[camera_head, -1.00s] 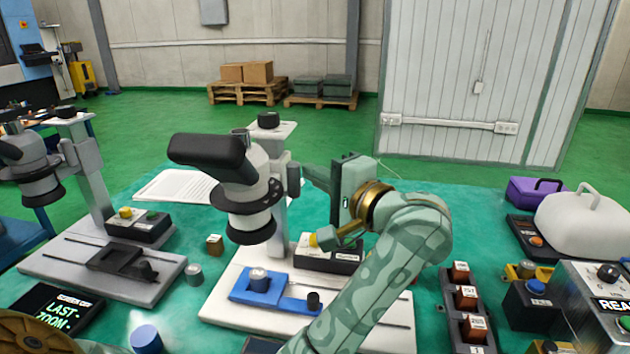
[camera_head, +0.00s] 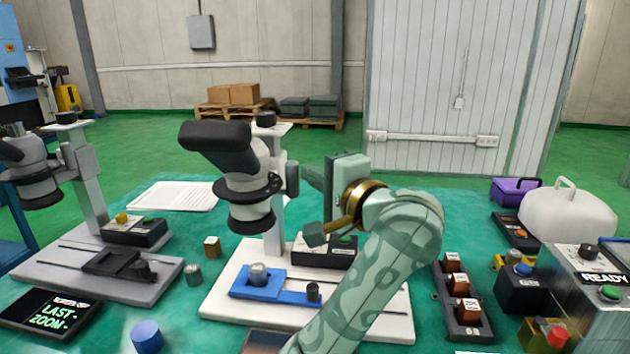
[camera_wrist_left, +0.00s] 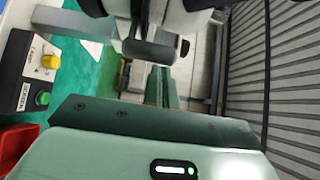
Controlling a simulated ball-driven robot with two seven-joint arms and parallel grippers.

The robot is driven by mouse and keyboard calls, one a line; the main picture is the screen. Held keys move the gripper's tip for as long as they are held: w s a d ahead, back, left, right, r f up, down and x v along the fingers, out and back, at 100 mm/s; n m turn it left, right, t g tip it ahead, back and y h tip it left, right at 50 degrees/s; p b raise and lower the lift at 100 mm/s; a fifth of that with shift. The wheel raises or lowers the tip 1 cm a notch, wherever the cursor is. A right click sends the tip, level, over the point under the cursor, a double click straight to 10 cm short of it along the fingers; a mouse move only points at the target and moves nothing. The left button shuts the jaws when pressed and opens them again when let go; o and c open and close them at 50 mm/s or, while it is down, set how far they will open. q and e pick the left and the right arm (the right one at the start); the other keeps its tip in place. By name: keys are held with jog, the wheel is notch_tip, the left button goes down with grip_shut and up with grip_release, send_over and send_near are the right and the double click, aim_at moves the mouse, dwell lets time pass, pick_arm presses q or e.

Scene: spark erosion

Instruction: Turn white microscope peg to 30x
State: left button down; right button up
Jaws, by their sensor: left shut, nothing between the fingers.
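The white microscope (camera_head: 240,170) stands on a white base, with a black eyepiece head and a wide dark ring (camera_head: 246,190) around its lower body. I cannot make out a peg or any zoom marks on it. My left gripper (camera_head: 316,179) is just right of the microscope column, fingers pointing left toward it. Its fingers are shut and empty. In the left wrist view the fingers (camera_wrist_left: 160,86) lie below the dark microscope parts, with a dark knob (camera_wrist_left: 185,47) to their upper right; contact cannot be told. My right gripper is not in view.
A control box (camera_head: 325,256) with a green button sits behind my left forearm; its yellow knob (camera_wrist_left: 50,62) shows in the left wrist view. A blue stage (camera_head: 262,290) lies on the base. A grey microscope (camera_head: 35,180) stands left, beside a LAST ZOOM display (camera_head: 50,312).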

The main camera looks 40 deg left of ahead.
pick_arm(q)
jog(key=shift+s+a+r, duration=0.1)
jog(key=shift+s+a, duration=0.05)
jog(key=shift+a, duration=0.15)
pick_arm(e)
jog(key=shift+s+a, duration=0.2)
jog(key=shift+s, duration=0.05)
pick_arm(q)
jog(key=shift+d, duration=0.1)
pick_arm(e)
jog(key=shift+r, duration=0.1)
